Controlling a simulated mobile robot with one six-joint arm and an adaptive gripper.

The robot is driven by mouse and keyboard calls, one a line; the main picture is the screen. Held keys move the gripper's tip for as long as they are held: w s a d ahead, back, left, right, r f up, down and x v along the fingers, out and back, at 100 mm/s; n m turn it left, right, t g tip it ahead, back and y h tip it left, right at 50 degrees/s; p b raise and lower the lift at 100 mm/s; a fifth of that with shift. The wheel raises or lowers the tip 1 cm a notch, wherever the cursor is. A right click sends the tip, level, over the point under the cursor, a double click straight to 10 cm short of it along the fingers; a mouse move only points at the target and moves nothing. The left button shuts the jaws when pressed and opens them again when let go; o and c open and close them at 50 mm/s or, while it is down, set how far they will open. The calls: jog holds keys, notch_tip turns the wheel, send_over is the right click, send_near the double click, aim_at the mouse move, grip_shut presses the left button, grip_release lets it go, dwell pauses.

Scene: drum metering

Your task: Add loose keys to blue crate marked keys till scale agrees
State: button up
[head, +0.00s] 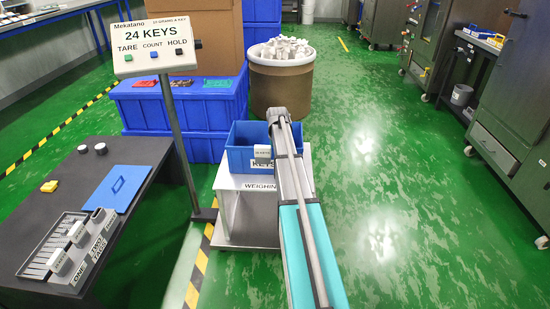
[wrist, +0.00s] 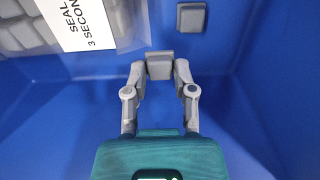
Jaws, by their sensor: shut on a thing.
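The blue crate (head: 238,160) with a KEYS label stands on a white weighing stand (head: 240,183) in the head view. My arm reaches over it and hides its right part. In the wrist view my gripper (wrist: 160,68) is shut on a grey key (wrist: 160,66) inside the blue crate (wrist: 225,110). Another loose grey key (wrist: 192,17) lies beyond it to the right. A clear bag (wrist: 25,35) of grey keys with a white label (wrist: 82,22) reading SEAL and 3 lies at top left. The scale display (head: 155,38) reads 24 KEYS.
Stacked blue crates (head: 205,140) and a brown drum (head: 283,88) of pale pieces stand behind. The green floor at right is clear.

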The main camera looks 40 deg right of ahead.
jog(key=shift+f+b, duration=1.55)
jog(key=shift+f, duration=0.05)
dwell(1.4)
jog(key=o, duration=0.8)
jog(key=shift+r, duration=0.15)
